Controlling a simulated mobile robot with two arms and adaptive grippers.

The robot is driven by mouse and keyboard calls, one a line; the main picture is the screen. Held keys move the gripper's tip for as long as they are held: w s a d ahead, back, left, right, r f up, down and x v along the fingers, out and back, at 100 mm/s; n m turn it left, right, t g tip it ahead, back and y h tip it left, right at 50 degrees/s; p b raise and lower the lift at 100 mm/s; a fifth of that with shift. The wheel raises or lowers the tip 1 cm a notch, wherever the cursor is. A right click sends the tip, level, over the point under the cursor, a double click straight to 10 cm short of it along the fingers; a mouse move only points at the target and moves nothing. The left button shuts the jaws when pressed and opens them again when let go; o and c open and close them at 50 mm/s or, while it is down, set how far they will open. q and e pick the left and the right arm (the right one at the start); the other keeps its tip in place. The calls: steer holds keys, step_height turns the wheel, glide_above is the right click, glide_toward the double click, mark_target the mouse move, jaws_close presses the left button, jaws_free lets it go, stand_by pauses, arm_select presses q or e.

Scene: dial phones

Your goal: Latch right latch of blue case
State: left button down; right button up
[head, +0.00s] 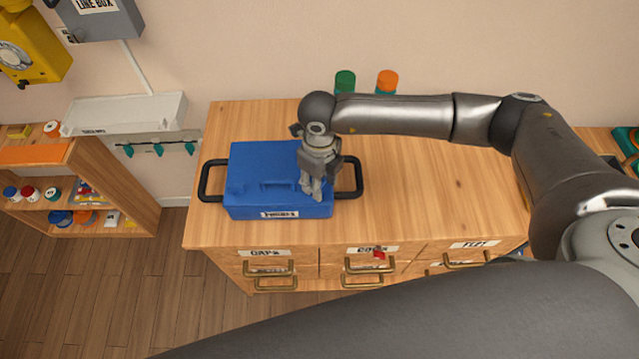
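The blue case (265,165) stands shut on the wooden cabinet top, with a black handle on each side and a white label on its front. My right gripper (312,192) points down at the right part of the case's front edge. Its fingertips look close together there, at or just above the case. The right latch is hidden behind the gripper, and I cannot tell how it stands. I cannot tell whether the fingers touch the case or hold anything. My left gripper is not in view.
The wooden cabinet (430,190) has bare room right of the case and labelled drawers below. A green-lidded jar (345,82) and an orange-lidded jar (387,80) stand at its back. A low shelf (110,185) with small jars is at left. A yellow dial phone (30,45) hangs on the wall.

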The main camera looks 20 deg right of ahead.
steer(key=m+b, duration=0.3)
steer(key=m, duration=0.2)
steer(key=shift+f+m, duration=0.15)
steer(key=shift+m, duration=0.15)
steer(key=shift+w+m+b, duration=0.1)
steer(key=shift+m+b, duration=1.05)
steer(key=shift+m, duration=1.05)
steer(key=shift+r, duration=0.2)
steer(key=o, duration=1)
steer(key=shift+r, duration=0.15)
step_height(320, 180, up, 12)
steer(key=shift+f, duration=0.15)
steer(key=shift+f, duration=0.15)
